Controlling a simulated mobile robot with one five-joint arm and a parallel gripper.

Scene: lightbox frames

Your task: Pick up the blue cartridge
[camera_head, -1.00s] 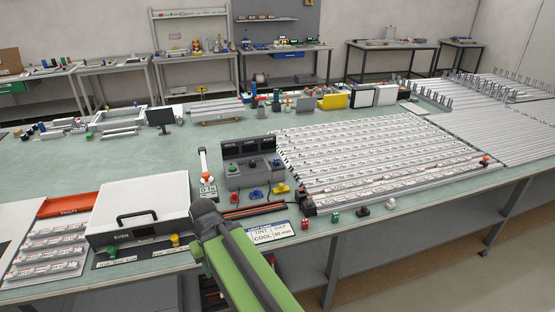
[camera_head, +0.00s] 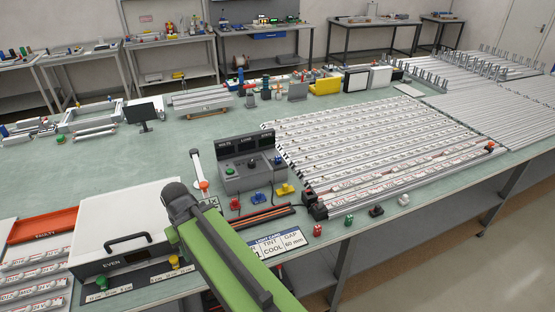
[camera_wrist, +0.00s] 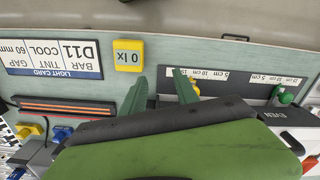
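The blue cartridge (camera_head: 258,197) appears to be the small blue piece on the green bench, in front of the grey console. It stands between a red piece (camera_head: 235,204) and a yellow piece (camera_head: 285,189). In the wrist view, a blue piece (camera_wrist: 61,132) shows at the lower left, beyond the dark strip tray and partly hidden by my arm. My gripper (camera_wrist: 160,88) has its two green fingers apart with nothing between them. It is over the bench's front edge area, away from the blue piece. In the head view, my arm hides the fingers.
The grey console (camera_head: 246,168) stands behind the small pieces. A strip tray (camera_head: 262,217) and light card (camera_head: 279,244) lie in front. A white lidded box (camera_head: 125,228) stands left.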

